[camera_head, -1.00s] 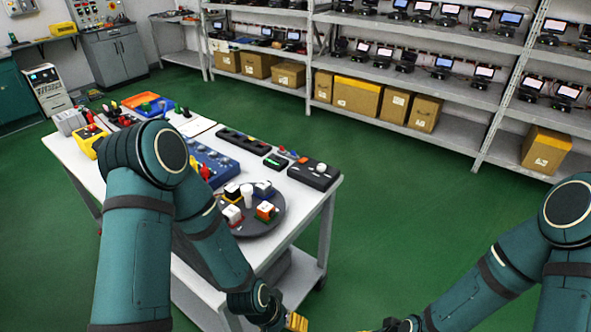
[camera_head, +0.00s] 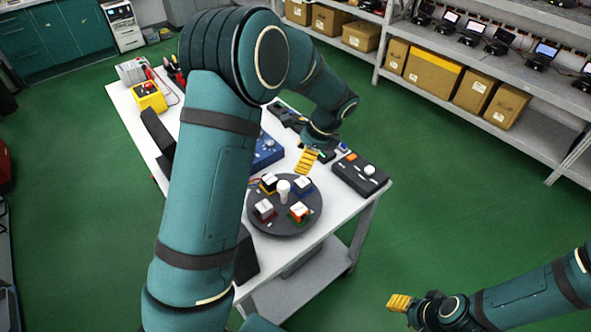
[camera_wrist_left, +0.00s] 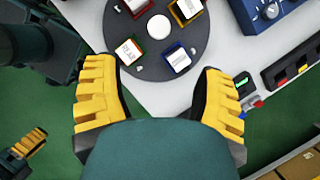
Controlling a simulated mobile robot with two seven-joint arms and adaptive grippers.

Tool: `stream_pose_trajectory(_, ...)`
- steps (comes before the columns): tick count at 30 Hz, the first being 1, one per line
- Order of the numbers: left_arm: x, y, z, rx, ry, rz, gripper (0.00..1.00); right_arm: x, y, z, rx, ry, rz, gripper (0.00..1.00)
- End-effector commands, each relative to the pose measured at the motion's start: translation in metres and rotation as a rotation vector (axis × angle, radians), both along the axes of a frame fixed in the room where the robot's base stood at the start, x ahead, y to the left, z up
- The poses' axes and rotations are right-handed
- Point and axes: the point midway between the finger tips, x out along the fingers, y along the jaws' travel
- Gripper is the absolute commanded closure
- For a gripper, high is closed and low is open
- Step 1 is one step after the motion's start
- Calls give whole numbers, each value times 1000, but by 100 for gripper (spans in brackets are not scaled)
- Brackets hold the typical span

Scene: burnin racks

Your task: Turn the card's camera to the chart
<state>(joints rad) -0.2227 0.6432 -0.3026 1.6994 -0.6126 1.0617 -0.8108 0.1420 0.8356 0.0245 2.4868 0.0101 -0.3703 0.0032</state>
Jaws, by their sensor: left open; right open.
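A dark round turntable (camera_head: 280,229) with a white centre knob (camera_head: 283,191) sits on the white table. It carries small white-topped blocks: a yellow one (camera_head: 268,182), a blue one (camera_head: 303,186), a red one (camera_head: 264,208) and an orange-and-green one (camera_head: 299,212). I cannot tell which is the card or chart. My left gripper (camera_head: 307,160), yellow-fingered, is above the table behind the turntable. In the left wrist view its fingers (camera_wrist_left: 155,75) are spread and empty, with the turntable (camera_wrist_left: 152,71) ahead. My right gripper (camera_head: 400,302) is open and empty, right of the table over the floor.
A black control box (camera_head: 360,177) stands right of the turntable, and a blue box (camera_head: 267,151) behind it. A yellow device (camera_head: 149,96) is at the far left. My left arm hides much of the table. Shelving with cardboard boxes (camera_head: 435,73) stands behind; the floor between is clear.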

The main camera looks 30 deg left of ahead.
Motion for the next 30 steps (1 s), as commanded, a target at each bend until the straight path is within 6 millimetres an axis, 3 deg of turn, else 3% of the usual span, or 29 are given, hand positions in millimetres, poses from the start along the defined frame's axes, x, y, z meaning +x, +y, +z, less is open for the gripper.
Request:
stream_pose_trajectory(7,-2,7,-9,9,7,-5,31,-1,0,-1,0,3,1,53)
stream_pose_trajectory(21,-16,38,-91,8,9,-4,31,-1,0,-7,-2,2,0,53)
stream_pose_trajectory(30,-20,49,-121,7,4,-3,31,-1,0,-9,-2,2,0,53)
